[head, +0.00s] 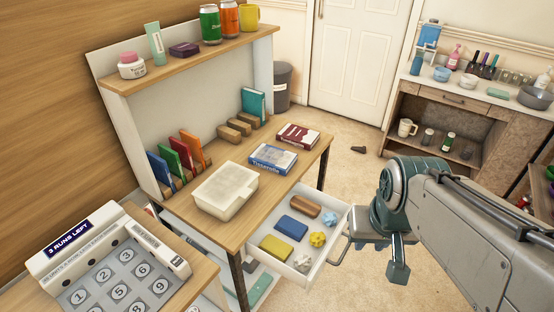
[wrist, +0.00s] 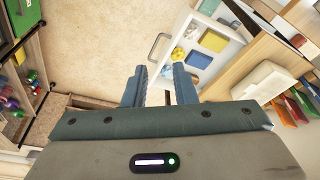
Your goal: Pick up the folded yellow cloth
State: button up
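A flat yellow rectangular piece (head: 275,247), which looks like the folded cloth, lies in the near left part of the open white drawer (head: 262,260). It also shows small in the wrist view (wrist: 214,41). A blue block (head: 292,228), a brown rounded piece (head: 305,205), a yellow crumpled ball (head: 317,239) and a white crumpled ball (head: 303,262) share the drawer. My gripper (wrist: 160,68) is open and empty, with a clear gap between its fingers. In the head view it hangs to the right of the drawer, apart from the cloth.
The drawer's handle (head: 340,247) sticks out toward my gripper. On the desk above are a pale lidded box (head: 225,190) and two books, one blue (head: 273,158). A keypad (head: 120,265) stands at lower left. Open carpet lies beyond the drawer, with a small dark object (head: 358,149) on it.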

aim_at(280, 250)
jog(key=k, duration=0.65)
jog(key=z, duration=0.5)
jog(key=i, duration=1.3)
jog(key=u, duration=0.85)
